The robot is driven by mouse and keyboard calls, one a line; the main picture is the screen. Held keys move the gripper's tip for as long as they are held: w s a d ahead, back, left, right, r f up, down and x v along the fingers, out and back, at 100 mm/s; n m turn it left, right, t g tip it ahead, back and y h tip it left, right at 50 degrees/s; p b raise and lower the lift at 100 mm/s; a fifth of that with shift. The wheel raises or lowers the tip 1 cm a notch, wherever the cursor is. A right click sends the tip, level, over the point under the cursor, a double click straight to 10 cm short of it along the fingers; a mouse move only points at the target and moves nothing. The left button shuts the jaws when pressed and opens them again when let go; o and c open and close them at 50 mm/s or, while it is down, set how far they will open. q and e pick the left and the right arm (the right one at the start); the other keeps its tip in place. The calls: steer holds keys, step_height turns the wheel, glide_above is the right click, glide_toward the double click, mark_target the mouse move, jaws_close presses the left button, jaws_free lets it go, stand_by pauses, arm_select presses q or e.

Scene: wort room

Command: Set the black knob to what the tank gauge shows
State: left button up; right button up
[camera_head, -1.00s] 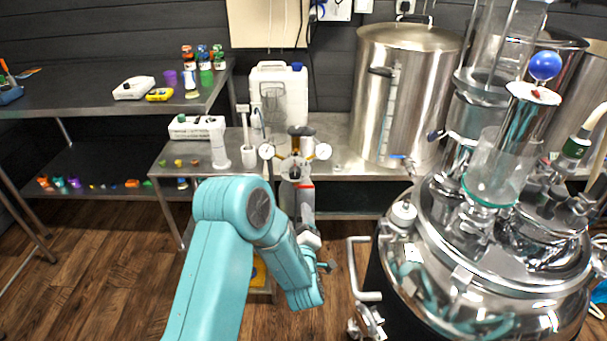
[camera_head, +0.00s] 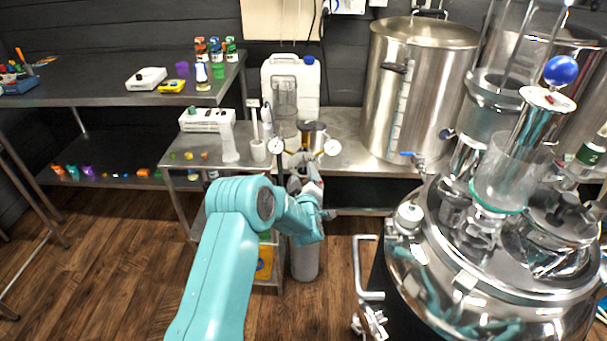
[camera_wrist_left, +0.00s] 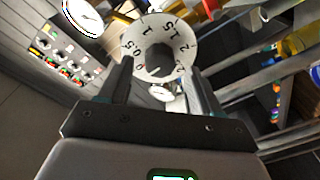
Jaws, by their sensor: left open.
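In the left wrist view a black knob (camera_wrist_left: 165,62) sits in the middle of a white dial ring (camera_wrist_left: 150,32) marked with numbers such as 0.5, 1, 1.5 and 2. My left gripper (camera_wrist_left: 158,80) is open, its two fingers on either side of the knob's lower part; I cannot tell whether they touch it. In the head view my left gripper (camera_head: 312,192) is at the top of a grey gas bottle (camera_head: 305,262), mostly behind my arm. Two round gauges, left (camera_head: 276,146) and right (camera_head: 332,147), stand above it. Their readings are too small to tell.
A steel bench (camera_head: 350,150) behind holds a white canister (camera_head: 291,90) and a large steel pot (camera_head: 415,90). A shiny vessel (camera_head: 480,290) with glassware stands close on the right. A shelf (camera_head: 120,95) with small items is at the left.

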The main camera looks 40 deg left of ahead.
arm_select(q)
steer(key=shift+w+a, duration=0.4)
steer(key=c, duration=1)
